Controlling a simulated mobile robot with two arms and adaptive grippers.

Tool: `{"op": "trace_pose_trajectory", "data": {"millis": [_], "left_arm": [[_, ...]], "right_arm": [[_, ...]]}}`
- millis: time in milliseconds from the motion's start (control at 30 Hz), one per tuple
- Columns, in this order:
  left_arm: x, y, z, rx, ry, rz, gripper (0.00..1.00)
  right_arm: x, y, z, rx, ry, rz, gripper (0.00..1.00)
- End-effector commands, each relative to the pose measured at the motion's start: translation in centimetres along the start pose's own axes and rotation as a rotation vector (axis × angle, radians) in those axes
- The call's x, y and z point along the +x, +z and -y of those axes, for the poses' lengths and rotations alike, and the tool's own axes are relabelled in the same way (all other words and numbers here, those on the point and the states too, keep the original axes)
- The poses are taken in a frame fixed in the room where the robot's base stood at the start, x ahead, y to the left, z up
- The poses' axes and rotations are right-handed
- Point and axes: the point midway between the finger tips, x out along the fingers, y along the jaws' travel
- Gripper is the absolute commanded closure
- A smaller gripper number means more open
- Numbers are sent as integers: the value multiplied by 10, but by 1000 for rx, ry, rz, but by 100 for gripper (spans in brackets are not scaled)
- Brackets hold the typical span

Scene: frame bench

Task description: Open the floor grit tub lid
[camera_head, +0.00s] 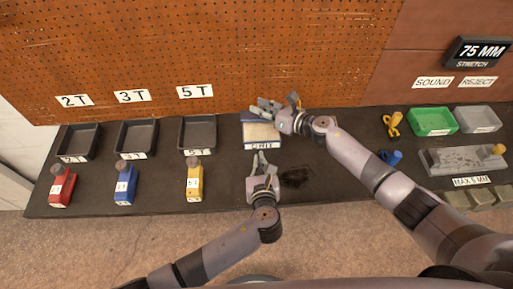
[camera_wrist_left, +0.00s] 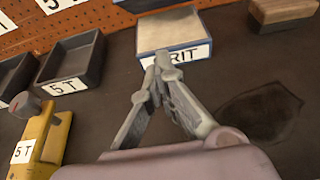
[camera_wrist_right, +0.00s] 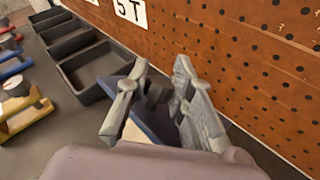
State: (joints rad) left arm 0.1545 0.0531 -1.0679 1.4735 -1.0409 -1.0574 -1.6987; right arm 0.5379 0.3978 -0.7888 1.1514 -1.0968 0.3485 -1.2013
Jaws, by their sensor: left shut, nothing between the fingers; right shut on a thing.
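The grit tub (camera_head: 262,133) has a blue rim, a pale cream inside and a white "GRIT" label; it also shows in the left wrist view (camera_wrist_left: 172,33). My right gripper (camera_head: 272,105) is at the tub's back edge, shut on a dark part that looks like the lid's handle. In the right wrist view, a blue panel that looks like the lid (camera_wrist_right: 116,82) stands tilted beside its fingers (camera_wrist_right: 160,80); the fingers hide much of it. My left gripper (camera_head: 262,156) is shut and empty just in front of the label, its tips (camera_wrist_left: 166,65) overlapping it in view.
Several dark trays (camera_head: 137,138) stand left of the tub, with red, blue and yellow tools (camera_head: 195,182) in front. A green bin (camera_head: 432,121) and a grey bin (camera_head: 478,119) stand at right. A pegboard (camera_head: 200,50) rises behind. A dark stain (camera_head: 296,177) marks the bench.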

Motion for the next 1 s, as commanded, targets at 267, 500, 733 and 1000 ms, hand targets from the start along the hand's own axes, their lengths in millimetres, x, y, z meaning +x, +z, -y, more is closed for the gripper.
{"op": "trace_pose_trajectory", "data": {"millis": [267,500,733,1000], "left_arm": [[52,2,-1,0,4,2,100],[90,2,-2,-1,4,2,100],[96,33,-2,-4,3,3,100],[98,40,-2,-3,3,1,100]], "right_arm": [[0,5,2,0,-7,9,100],[0,5,2,0,-7,9,100],[0,4,3,0,-7,8,100],[0,4,2,0,-7,7,100]]}}
